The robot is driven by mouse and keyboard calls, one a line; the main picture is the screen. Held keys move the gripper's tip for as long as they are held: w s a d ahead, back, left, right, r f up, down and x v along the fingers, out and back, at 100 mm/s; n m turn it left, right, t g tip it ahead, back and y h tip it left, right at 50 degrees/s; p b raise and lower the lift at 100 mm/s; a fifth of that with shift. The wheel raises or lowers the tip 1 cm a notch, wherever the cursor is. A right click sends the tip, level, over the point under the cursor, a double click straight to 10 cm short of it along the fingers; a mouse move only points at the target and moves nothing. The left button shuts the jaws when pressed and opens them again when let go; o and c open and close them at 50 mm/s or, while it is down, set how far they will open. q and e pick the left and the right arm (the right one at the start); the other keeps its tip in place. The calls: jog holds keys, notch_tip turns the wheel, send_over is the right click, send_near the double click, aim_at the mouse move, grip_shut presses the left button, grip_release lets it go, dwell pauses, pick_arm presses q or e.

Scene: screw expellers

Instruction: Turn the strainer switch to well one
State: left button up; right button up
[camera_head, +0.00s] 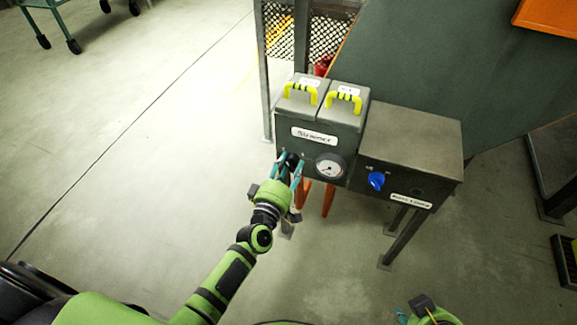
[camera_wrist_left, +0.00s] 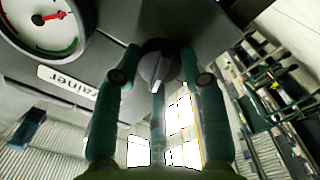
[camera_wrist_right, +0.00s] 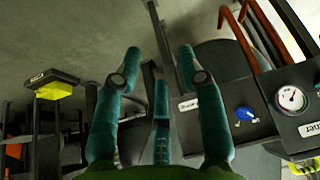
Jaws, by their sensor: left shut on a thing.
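The strainer box (camera_head: 315,134) stands at the centre of the head view, with a white label and a gauge (camera_head: 331,166) on its front. The strainer switch (camera_wrist_left: 158,66) is a round grey knob with a raised ridge. In the left wrist view its ridge points roughly down the picture. My left gripper (camera_head: 289,166) is at the lower left of the box front, with its teal fingers closed around the switch, largely hiding it in the head view. My right gripper (camera_wrist_right: 160,62) is open and empty, away from the box; only its edge shows at the bottom of the head view.
A lower grey box (camera_head: 413,140) with a blue knob (camera_head: 376,181) adjoins on the right. Two lids with yellow handles (camera_head: 344,98) top the strainer. A mesh fence (camera_head: 327,40) stands behind.

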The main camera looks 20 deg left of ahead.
pick_arm(q)
jog(key=n, duration=0.3)
jog(key=shift+w+a+r, duration=0.15)
jog(key=shift+a+r, duration=0.15)
jog(key=shift+a, duration=0.05)
jog(key=shift+n+b, duration=0.35)
jog(key=shift+n, duration=0.75)
pick_arm(e)
jog(key=shift+w+a+r+t+y, duration=0.1)
jog(key=shift+w+a+r+t, duration=0.25)
jog(key=shift+w, duration=0.35)
jog(key=shift+w+a+r+t+y, duration=0.1)
jog(key=shift+w+a+r+t, duration=0.1)
jog(key=shift+w+r+t, duration=0.4)
jog(key=shift+w+a+r+t+y, duration=0.1)
jog(key=shift+w+a+r+t, duration=0.15)
jog(key=shift+w, duration=0.55)
pick_arm(q)
jog(key=o, duration=1.1)
jog(key=shift+f, duration=0.1)
jog(key=shift+o, duration=0.2)
jog(key=shift+f, duration=0.15)
pick_arm(e)
jog(key=shift+a, duration=0.1)
pick_arm(q)
jog(key=shift+d, duration=0.1)
pick_arm(e)
jog(key=shift+w, duration=0.1)
